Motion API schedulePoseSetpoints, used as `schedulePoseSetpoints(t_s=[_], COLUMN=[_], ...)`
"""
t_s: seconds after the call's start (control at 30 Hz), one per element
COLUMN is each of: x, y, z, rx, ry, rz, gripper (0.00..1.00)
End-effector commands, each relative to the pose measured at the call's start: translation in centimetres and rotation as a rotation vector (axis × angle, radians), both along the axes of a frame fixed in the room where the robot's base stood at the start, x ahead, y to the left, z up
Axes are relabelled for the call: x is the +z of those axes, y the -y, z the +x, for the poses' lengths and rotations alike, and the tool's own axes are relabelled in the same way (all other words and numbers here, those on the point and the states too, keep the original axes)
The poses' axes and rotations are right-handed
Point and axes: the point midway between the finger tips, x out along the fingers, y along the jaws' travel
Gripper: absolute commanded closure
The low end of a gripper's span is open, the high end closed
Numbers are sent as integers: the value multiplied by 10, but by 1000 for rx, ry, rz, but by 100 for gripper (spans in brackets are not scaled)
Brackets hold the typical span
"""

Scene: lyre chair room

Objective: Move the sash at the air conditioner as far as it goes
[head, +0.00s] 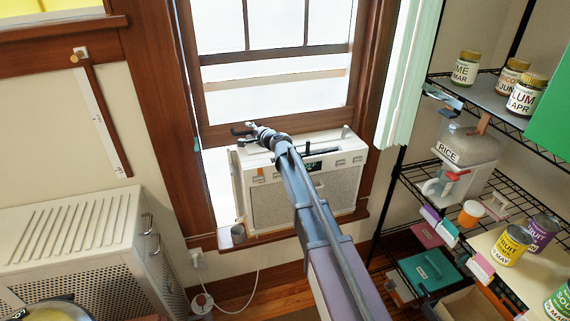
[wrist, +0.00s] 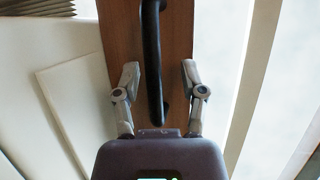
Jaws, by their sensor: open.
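The window sash (head: 300,118) has a brown wooden frame, and its bottom rail is just above and behind the white air conditioner (head: 310,190) on the sill. In the wrist view the brown rail (wrist: 180,30) carries a black bar handle (wrist: 153,60). My gripper (head: 243,130) is at the left part of the rail, over the air conditioner's top. In the wrist view my gripper (wrist: 160,72) is open, with one finger on each side of the handle. Whether either finger touches the handle I cannot tell. My arm hides part of the air conditioner's front.
A bright gap (head: 217,180) shows left of the air conditioner. A small grey cup (head: 238,234) stands on the sill. A pale curtain (head: 412,80) hangs at right, beside a wire shelf (head: 440,205) with jars. A white cabinet (head: 85,240) stands at left.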

Motion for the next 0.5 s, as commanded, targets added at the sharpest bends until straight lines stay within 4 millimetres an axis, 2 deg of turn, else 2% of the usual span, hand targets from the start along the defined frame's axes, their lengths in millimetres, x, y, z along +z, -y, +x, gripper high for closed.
schedulePoseSetpoints(t_s=[0.5], x=[47], y=[0], z=[0], rx=[-1], ry=[0], rz=[2], gripper=[46])
